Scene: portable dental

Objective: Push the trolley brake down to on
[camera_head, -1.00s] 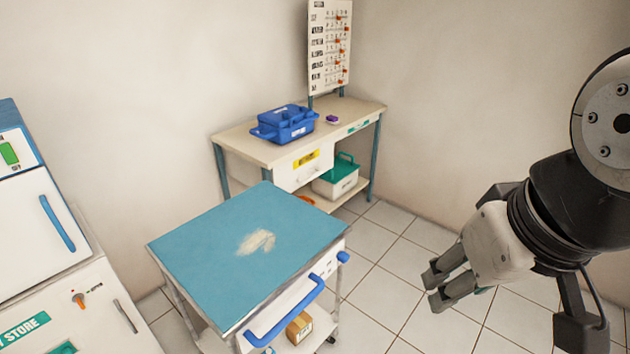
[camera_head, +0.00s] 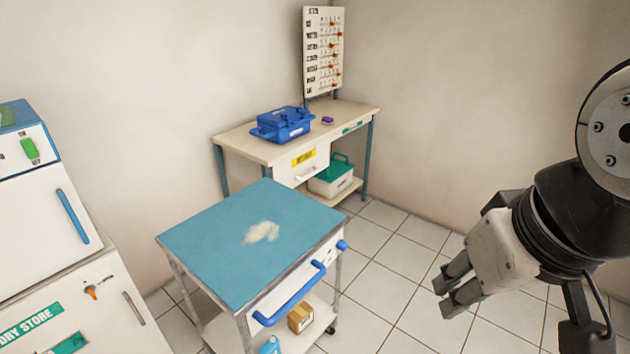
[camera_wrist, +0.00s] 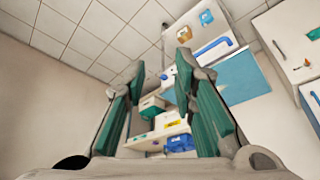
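The trolley (camera_head: 205,225) stands in front of me with a blue top, a white drawer front and a blue bar handle (camera_head: 292,296). A small blue knob (camera_head: 343,246) sticks out at its right front corner; I cannot tell whether it is the brake. The trolley also shows upside down in the wrist view, with its handle (camera_wrist: 213,47) near the top. My gripper (camera_head: 448,292) is right of the trolley, apart from it. Its fingers (camera_wrist: 160,62) are spread in the wrist view with nothing between them.
A white cabinet (camera_head: 40,235) stands close on the left. A bench (camera_head: 240,143) behind the trolley holds a blue box (camera_head: 283,125), with a green-lidded bin (camera_head: 333,177) below. A carton (camera_head: 300,318) is on the trolley's lower shelf. Tiled floor (camera_head: 395,265) is clear right of the trolley.

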